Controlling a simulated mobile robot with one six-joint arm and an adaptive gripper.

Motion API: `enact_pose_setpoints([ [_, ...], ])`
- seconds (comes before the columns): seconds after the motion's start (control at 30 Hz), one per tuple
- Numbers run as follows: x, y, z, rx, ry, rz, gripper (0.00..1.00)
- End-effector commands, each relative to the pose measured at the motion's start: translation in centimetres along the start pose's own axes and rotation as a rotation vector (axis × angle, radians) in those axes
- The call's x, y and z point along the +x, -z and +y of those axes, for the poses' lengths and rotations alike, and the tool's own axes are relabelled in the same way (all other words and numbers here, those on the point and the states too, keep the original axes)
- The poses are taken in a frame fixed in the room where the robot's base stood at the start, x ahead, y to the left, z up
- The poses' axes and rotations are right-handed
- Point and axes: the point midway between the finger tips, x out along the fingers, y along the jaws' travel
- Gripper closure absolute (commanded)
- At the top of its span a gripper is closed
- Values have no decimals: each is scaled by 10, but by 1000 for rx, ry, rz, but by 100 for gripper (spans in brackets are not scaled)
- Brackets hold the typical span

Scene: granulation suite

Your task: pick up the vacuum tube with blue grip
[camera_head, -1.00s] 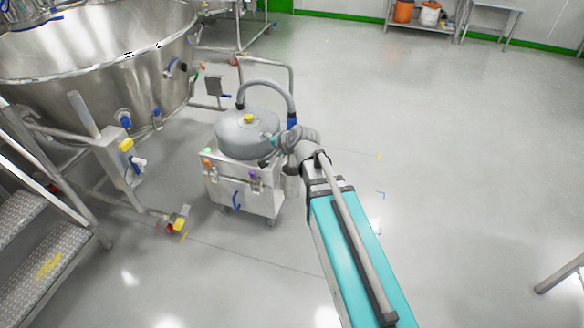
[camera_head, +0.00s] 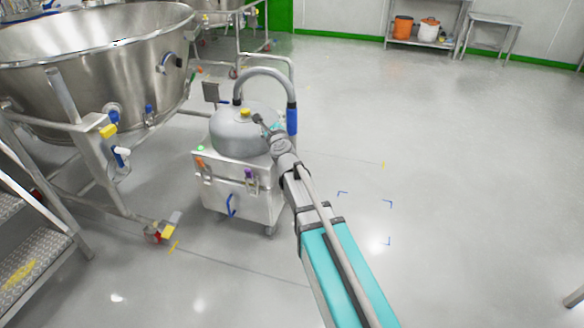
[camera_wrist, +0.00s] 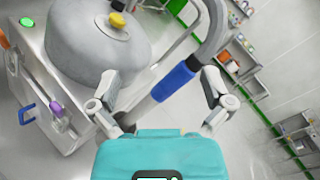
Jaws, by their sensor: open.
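The vacuum tube (camera_head: 268,72) is a grey hose that arches up from the vacuum's domed lid and comes down on its right side. Its blue grip (camera_head: 291,121) is on the downward end, just right of my gripper (camera_head: 266,124) in the head view. In the wrist view the blue grip (camera_wrist: 174,82) lies slanted between my open fingers (camera_wrist: 161,76), and the grey tube (camera_wrist: 213,35) runs on to the upper right. The fingers hold nothing. Whether either finger touches the grip I cannot tell.
The vacuum's grey lid (camera_head: 236,140) with a yellow knob sits on a steel box (camera_head: 240,195) with clasps. A large steel bowl (camera_head: 95,65) on a frame and metal steps (camera_head: 30,265) stand at left.

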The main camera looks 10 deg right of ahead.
Motion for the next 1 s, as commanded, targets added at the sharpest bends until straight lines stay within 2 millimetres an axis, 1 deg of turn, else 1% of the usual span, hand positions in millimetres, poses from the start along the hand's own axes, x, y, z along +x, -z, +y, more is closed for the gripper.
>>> enact_pose_setpoints([
  [0.03,5,16,8,62,36,13,0],
  [0.17,12,38,10,229,131,48,0],
  [0.3,18,65,15,405,232,87,0],
  [0.4,20,83,18,515,298,113,0],
  [0.5,20,97,21,601,350,134,0],
  [0.6,20,106,22,657,386,149,0],
  [0.7,20,109,22,685,404,156,0],
  [1.0,19,109,22,692,408,158,0],
])
